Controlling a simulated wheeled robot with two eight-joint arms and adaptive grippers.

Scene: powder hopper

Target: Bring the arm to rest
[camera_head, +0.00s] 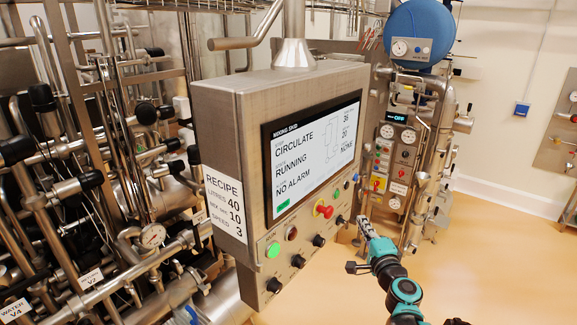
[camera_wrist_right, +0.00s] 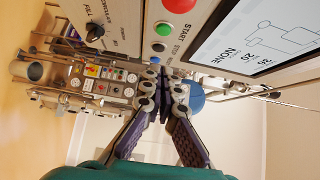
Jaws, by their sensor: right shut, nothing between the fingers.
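My right arm comes in from the lower right of the head view. Its gripper (camera_head: 363,228) is in the air just right of the control panel (camera_head: 222,130), near the panel's lower right edge. In the right wrist view the gripper's two dark fingers (camera_wrist_right: 164,82) meet at their tips, shut, with nothing between them. The panel's buttons and knobs lie just beyond the tips in that view; I cannot tell the exact gap. My left gripper is not in view.
The panel screen (camera_head: 311,152) reads CIRCULATE, RUNNING, NO ALARM. Below it are a green button (camera_head: 273,250), a red emergency knob (camera_head: 323,209) and black knobs. Pipes and valves crowd the left. A blue vessel (camera_head: 420,30) stands behind. The floor (camera_head: 490,260) at right is clear.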

